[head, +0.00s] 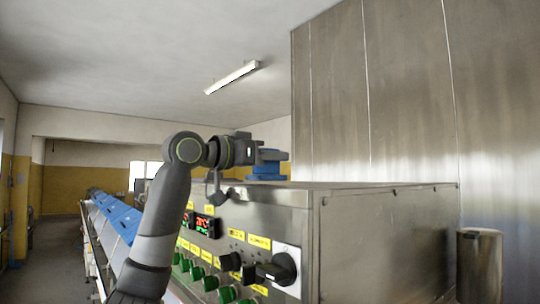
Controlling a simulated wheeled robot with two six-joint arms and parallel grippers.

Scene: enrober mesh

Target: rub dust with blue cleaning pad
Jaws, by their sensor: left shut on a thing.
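My left arm rises from the lower left, and its gripper (274,156) reaches over the near left part of the metal machine's top (350,186). The gripper is shut on the blue cleaning pad (266,170), which shows just under the fingers. The pad is at the level of the top surface and looks to be on it or very close to it. The top is seen almost edge-on, so I cannot make out any dust. My right gripper is not in view.
The machine's front has a control panel with a black rotary knob (277,269), green buttons (227,294) and red displays (205,225). A metal cylinder (479,265) stands at the right. Tall metal panels (400,90) rise behind. A blue-covered line (115,217) runs back at left.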

